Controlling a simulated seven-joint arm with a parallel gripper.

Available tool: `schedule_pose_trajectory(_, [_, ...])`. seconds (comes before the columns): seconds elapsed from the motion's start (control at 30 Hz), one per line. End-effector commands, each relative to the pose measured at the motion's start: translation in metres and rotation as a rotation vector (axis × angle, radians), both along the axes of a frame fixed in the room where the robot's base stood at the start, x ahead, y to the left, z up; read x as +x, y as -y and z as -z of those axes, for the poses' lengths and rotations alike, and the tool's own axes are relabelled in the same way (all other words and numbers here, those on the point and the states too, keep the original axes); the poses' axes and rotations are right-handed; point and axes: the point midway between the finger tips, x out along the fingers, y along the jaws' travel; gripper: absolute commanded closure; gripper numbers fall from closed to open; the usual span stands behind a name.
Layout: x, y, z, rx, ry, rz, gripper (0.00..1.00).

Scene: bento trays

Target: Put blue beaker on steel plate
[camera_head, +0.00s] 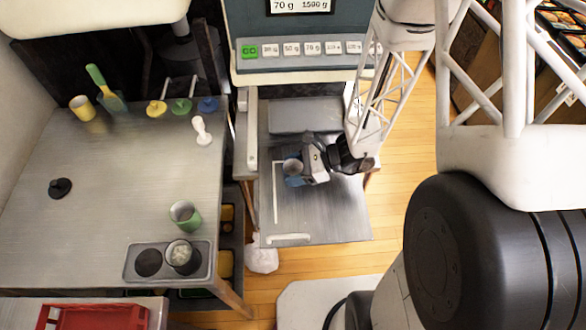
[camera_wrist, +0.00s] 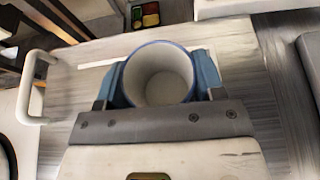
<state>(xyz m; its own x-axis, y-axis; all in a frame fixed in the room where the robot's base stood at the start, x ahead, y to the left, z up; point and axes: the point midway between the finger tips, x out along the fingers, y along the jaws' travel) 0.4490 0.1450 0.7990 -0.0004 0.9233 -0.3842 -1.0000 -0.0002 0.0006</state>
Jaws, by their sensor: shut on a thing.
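The blue beaker (camera_head: 292,166) is between the fingers of my gripper (camera_head: 299,172), over the steel surface (camera_head: 335,212) in front of the machine. In the wrist view the beaker (camera_wrist: 157,72) shows its blue rim and pale, empty-looking inside. The two blue fingers of my gripper (camera_wrist: 158,85) press on its left and right sides. The beaker looks upright. I cannot tell whether its base touches the surface. The surface has a white line marking and a white handle (camera_head: 288,238) at its front edge.
A raised grey block (camera_head: 303,115) lies behind the beaker, below the machine's button panel (camera_head: 305,49). The left table (camera_head: 100,215) holds a green cup (camera_head: 185,214), a yellow cup (camera_head: 82,107), a white pestle-like piece (camera_head: 201,130) and a two-well holder (camera_head: 137,275). The steel surface's front right is clear.

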Motion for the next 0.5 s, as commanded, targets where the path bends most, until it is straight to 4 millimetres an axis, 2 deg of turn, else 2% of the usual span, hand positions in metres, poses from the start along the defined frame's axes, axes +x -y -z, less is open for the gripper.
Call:
schedule_pose_trajectory(0.4, [0.0001, 0.0000, 0.0031, 0.000, -0.001, 0.000, 0.61])
schedule_pose_trajectory(0.43, [0.0002, 0.0000, 0.0030, 0.000, -0.001, 0.000, 0.35])
schedule_pose_trajectory(0.5, [0.0002, 0.0000, 0.0028, 0.000, 0.000, 0.000, 0.24])
